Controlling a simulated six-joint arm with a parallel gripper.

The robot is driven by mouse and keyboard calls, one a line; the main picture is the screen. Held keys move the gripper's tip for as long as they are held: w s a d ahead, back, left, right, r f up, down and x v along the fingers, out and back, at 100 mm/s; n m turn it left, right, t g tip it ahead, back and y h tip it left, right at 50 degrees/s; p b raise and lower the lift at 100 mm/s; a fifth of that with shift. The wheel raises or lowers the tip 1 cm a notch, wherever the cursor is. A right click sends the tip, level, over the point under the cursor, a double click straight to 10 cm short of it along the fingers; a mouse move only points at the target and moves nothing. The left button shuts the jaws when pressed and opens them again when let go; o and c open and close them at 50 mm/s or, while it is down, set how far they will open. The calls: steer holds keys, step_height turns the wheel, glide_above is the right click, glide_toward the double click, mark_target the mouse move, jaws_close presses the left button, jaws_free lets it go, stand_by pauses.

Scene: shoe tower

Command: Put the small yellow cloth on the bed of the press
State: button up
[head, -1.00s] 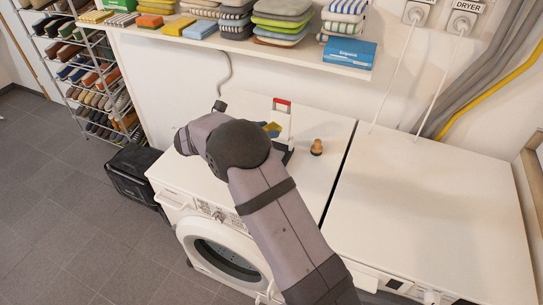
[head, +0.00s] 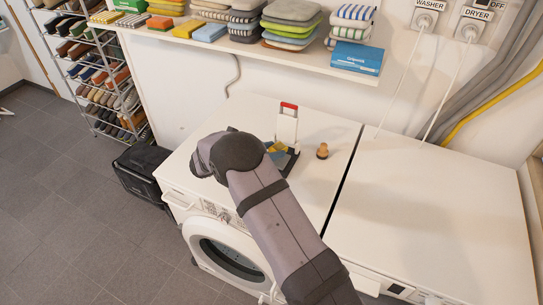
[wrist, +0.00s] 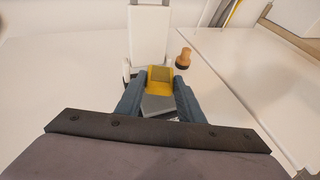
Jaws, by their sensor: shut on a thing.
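The small yellow cloth (wrist: 160,88) shows between the two fingers of my gripper (wrist: 157,82) in the wrist view, with a darker, duller patch on its far part. My gripper is shut on it. The press (wrist: 149,38) has a white upright plate just beyond the cloth; in the head view the press (head: 287,126) stands on the washer top with a red handle. A grey flat surface (wrist: 156,105) lies on the near side of the cloth; I cannot tell whether it is the press bed. Whether the cloth touches the bed is unclear. My arm hides most of the gripper in the head view.
A small wooden-handled stamp or brush (head: 322,151) stands right of the press. The washer top (head: 235,116) is otherwise clear, as is the dryer top (head: 430,200). A shelf above holds folded cloths and a blue box (head: 355,58). A shoe rack (head: 105,85) stands at left.

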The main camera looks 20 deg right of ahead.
steer(key=shift+f+p, duration=0.3)
steer(key=shift+f, duration=1.2)
steer(key=shift+f, duration=0.15)
steer(key=o, duration=1)
